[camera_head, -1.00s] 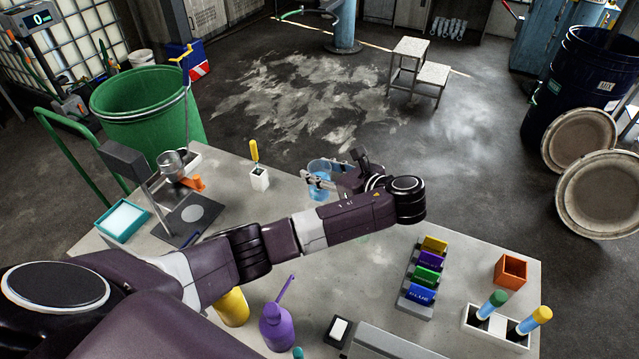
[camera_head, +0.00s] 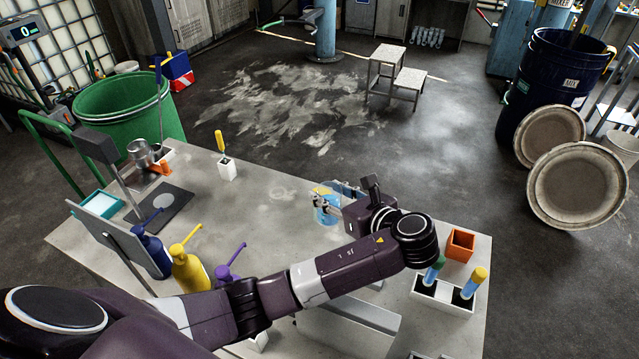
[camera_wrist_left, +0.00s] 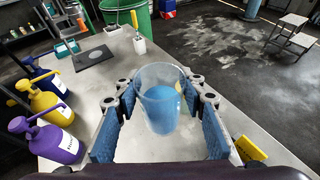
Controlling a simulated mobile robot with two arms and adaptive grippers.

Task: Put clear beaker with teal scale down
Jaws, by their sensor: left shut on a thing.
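The clear beaker (camera_head: 328,214) holds blue liquid and is above the table's middle right in the head view. The wrist view shows the clear beaker (camera_wrist_left: 158,105) upright between the two blue finger pads. My left gripper (camera_head: 332,201) is shut on it, with one pad on each side; it also shows in the wrist view (camera_wrist_left: 162,108). The scale marks are too small to make out. I cannot tell whether the beaker's base touches the table. My right gripper is in neither view.
The grey table (camera_head: 275,215) is clear left of the beaker. Blue, yellow and purple bottles (camera_head: 190,268) stand near its front left. A white holder with a yellow-handled tool (camera_head: 227,170) stands behind. An orange box (camera_head: 460,245) and a tube rack (camera_head: 445,297) stand at the right.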

